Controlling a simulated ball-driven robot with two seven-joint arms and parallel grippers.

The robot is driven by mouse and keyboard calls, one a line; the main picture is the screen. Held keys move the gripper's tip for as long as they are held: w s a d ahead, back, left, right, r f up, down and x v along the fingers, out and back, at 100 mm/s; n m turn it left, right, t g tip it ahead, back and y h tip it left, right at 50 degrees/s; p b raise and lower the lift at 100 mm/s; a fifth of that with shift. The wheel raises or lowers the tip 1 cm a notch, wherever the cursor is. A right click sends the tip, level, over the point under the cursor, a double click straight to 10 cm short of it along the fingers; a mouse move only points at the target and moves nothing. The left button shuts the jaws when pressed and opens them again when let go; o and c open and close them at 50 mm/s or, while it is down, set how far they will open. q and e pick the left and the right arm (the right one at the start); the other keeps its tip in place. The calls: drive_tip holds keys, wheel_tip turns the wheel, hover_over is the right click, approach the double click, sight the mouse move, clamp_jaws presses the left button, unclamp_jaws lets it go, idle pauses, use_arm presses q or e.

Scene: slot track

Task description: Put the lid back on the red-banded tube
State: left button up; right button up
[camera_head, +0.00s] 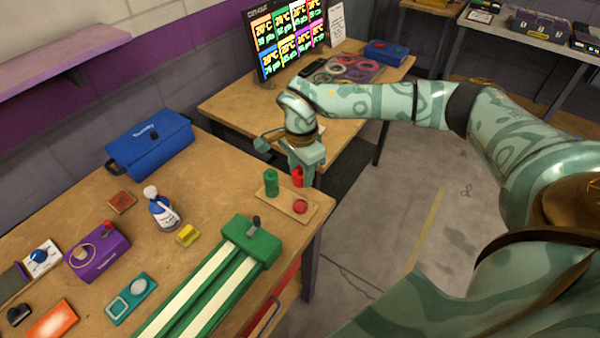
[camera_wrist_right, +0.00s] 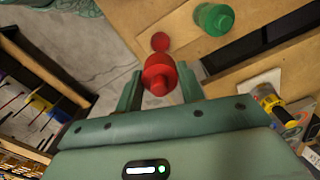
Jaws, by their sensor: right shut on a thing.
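My right gripper (camera_head: 301,172) is over the far right side of a small wooden board (camera_head: 284,199) and is shut on a red tube-shaped piece (camera_wrist_right: 157,73). The piece has a wide body and a narrower end towards the wrist camera; it also shows below the fingers in the head view (camera_head: 298,178). I cannot tell whether it touches the board. A short, round red piece, like a lid (camera_head: 300,206), lies on the near right part of the board; it also shows in the wrist view (camera_wrist_right: 160,41). No separate band is readable. My left gripper is out of view.
A green tube (camera_head: 271,184) stands on the board, left of my gripper. A green slotted track (camera_head: 210,285) lies in front. A yellow block (camera_head: 188,235), a blue-labelled bottle (camera_head: 161,210) and a blue case (camera_head: 150,145) stand farther left. The table edge is close on the right.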

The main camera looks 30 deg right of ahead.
sight(300, 187)
drive_tip(key=shift+f+n, duration=0.2)
drive_tip(key=shift+n, duration=0.1)
drive_tip(key=shift+f+b, duration=0.3)
drive_tip(key=shift+b, duration=0.15)
wheel_tip(300, 187, down, 4)
drive_tip(key=b, duration=0.3)
drive_tip(key=shift+r, duration=0.2)
drive_tip(key=shift+f+b, duration=0.5)
drive_tip(key=shift+f, duration=0.4)
drive_tip(key=shift+r+p, duration=0.1)
drive_tip(key=shift+p, duration=0.5)
drive_tip(key=shift+f, duration=0.2)
idle(0.4)
drive_tip(key=shift+p, duration=0.45)
idle(0.3)
